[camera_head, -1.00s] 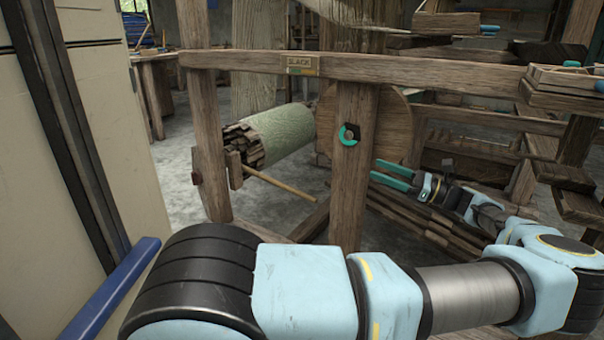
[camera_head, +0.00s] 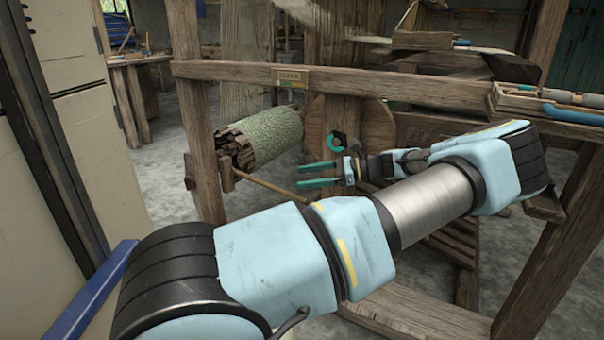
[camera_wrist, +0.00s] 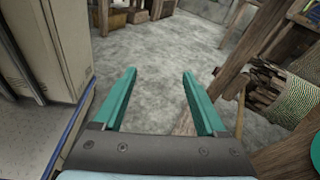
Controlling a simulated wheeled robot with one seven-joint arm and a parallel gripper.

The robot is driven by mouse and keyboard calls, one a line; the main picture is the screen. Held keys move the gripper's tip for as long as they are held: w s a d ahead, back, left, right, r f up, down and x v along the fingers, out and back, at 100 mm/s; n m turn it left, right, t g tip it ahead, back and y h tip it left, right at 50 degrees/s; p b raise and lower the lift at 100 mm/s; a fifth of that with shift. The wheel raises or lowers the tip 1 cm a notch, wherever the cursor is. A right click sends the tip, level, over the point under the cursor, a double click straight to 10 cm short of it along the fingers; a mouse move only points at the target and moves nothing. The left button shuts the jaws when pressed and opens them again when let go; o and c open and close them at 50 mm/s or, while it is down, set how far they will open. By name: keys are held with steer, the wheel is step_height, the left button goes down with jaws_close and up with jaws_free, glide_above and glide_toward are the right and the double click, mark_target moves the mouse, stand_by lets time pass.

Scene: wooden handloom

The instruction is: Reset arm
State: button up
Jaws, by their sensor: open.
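My gripper (camera_head: 318,175) is open and empty, its two teal fingers pointing left in front of the loom. A teal and black C-shaped piece (camera_head: 336,141) is on the loom's middle post, just above my gripper. The fingers look apart from the loom parts.
A green cloth roll (camera_head: 268,135) with a wooden stick below it lies left of my gripper. It also shows at the right of the wrist view (camera_wrist: 292,98). Beige lockers (camera_head: 75,90) stand at the left. A tray (camera_head: 545,105) with tools is at the right.

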steer(key=shift+s+a+n+g+h, duration=0.3)
steer(key=shift+a, duration=0.4)
steer(key=shift+a, duration=0.1)
steer(key=s+a+f+n+g+h, duration=0.4)
steer(key=s+a+n+h, duration=0.2)
steer(key=s+a+h, duration=0.25)
steer(key=s+d+r+n+t+h, duration=0.3)
steer(key=s+r+n+t+h, duration=0.2)
steer(key=s+r+n+h, duration=0.5)
step_height(320, 180, up, 24)
steer(key=s+y+p, duration=0.2)
steer(key=y+p, duration=0.1)
steer(key=p, duration=2.2)
steer(key=shift+s+d+m, duration=0.15)
steer(key=shift+m, duration=0.25)
